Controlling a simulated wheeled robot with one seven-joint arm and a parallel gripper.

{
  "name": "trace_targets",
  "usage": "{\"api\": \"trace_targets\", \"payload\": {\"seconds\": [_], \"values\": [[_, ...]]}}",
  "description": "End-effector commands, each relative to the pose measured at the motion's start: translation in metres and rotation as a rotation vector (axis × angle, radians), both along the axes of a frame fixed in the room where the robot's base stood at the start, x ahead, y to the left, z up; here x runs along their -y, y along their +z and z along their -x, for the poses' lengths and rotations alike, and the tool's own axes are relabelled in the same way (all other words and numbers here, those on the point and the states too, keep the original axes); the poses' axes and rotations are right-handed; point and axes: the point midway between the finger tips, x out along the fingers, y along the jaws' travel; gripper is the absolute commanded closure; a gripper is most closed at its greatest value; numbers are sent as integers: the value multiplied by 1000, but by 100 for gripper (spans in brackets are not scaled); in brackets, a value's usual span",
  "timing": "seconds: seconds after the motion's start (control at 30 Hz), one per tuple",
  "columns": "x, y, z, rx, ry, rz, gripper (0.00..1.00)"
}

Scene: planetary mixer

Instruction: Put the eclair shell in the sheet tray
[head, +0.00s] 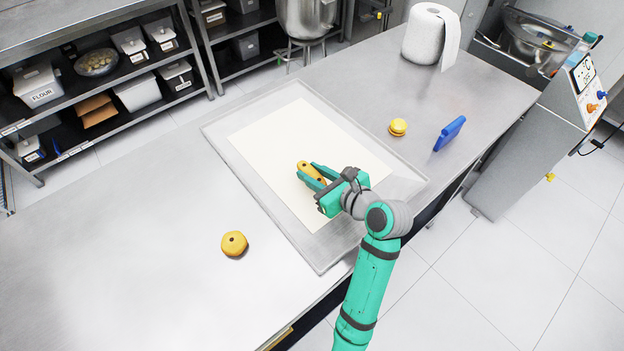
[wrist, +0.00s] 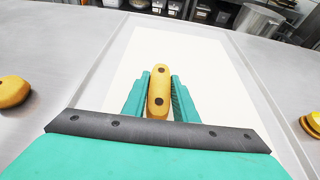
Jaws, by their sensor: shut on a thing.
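The eclair shell (head: 311,171) is a golden, elongated pastry with dark spots. It also shows in the wrist view (wrist: 158,90), lengthwise between the fingers. My gripper (head: 314,176) is shut on it, with one green finger on each side in the wrist view (wrist: 159,98). The sheet tray (head: 222,141) is a wide, shallow metal tray lined with white paper (head: 288,128). The gripper and shell are over the paper, inside the tray's outline. I cannot tell whether the shell touches the paper.
A round golden pastry (head: 234,244) sits on the steel table (head: 130,240) left of the tray. A yellow filled pastry (head: 398,127), a blue tool (head: 450,134) and a paper towel roll (head: 430,35) stand to the right and behind. Most of the paper is bare.

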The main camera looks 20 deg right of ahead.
Motion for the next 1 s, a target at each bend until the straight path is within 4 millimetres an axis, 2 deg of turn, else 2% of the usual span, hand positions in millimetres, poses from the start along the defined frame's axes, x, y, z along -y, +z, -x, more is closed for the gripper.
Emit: {"api": "trace_targets", "payload": {"seconds": [0.1, 0.2, 0.4, 0.43, 0.5, 0.83, 1.0], "values": [[-1, -19, 0, -4, -1, -4, 95], [-1, -30, 0, -3, 1, -3, 95], [-1, -31, 0, -1, 1, -1, 95], [-1, -31, 0, -1, 1, -1, 70], [-1, -31, 0, -1, 1, -1, 55], [0, -30, 2, -1, 1, -1, 55], [7, -23, 16, 0, -3, 0, 55]]}}
